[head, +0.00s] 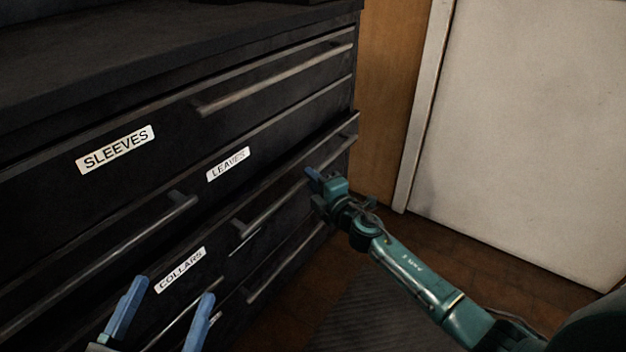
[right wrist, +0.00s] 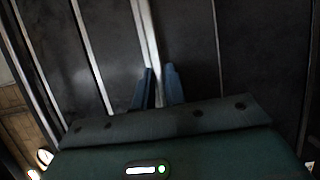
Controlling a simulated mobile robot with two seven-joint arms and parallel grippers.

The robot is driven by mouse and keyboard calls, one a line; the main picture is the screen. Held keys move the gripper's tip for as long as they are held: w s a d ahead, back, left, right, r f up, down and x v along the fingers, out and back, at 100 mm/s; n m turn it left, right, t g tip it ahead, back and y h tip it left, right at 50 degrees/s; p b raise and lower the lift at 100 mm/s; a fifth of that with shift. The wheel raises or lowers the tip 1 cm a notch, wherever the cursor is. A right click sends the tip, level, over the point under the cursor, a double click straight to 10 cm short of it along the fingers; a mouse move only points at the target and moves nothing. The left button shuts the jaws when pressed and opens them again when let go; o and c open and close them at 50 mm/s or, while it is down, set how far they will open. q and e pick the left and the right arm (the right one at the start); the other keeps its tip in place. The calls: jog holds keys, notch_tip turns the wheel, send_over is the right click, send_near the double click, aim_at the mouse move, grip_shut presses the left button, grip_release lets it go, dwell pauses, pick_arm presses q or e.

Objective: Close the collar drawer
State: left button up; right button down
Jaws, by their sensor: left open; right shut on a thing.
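The collar drawer is the black drawer front with the white COLLARS label (head: 181,270), low in the dark cabinet. Its upper edge seems to stand a little proud of the fronts above, so it looks slightly open; the exact gap is hard to tell. Its metal bar handle (head: 262,213) runs up toward the right. My right gripper (head: 314,186) is shut on the far right part of this handle. In the right wrist view the pale bar (right wrist: 150,40) passes between the blue fingers (right wrist: 160,72). My left gripper (head: 172,287) is open and empty in front of the label.
Another handle (head: 285,266) shows lower down. A wooden panel (head: 385,90) and a pale door (head: 530,120) are on the right. The brown floor (head: 470,240) there looks clear, with a dark mat (head: 375,310).

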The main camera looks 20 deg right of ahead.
dwell(0.3)
jog(key=w+a+b, duration=0.1)
jog(key=w+a, duration=0.1)
jog(key=shift+w, duration=0.3)
jog(key=shift+w+a, duration=0.25)
jog(key=shift+r, duration=0.15)
jog(key=c, duration=1.8)
grip_release()
jog(key=o, duration=0.4)
jog(key=shift+w, duration=0.1)
jog(key=shift+c, duration=0.2)
pick_arm(q)
jog(key=shift+w+a+r+h, duration=0.1)
jog(key=shift+w+r+h, duration=0.05)
jog(key=shift+r+h, duration=0.2)
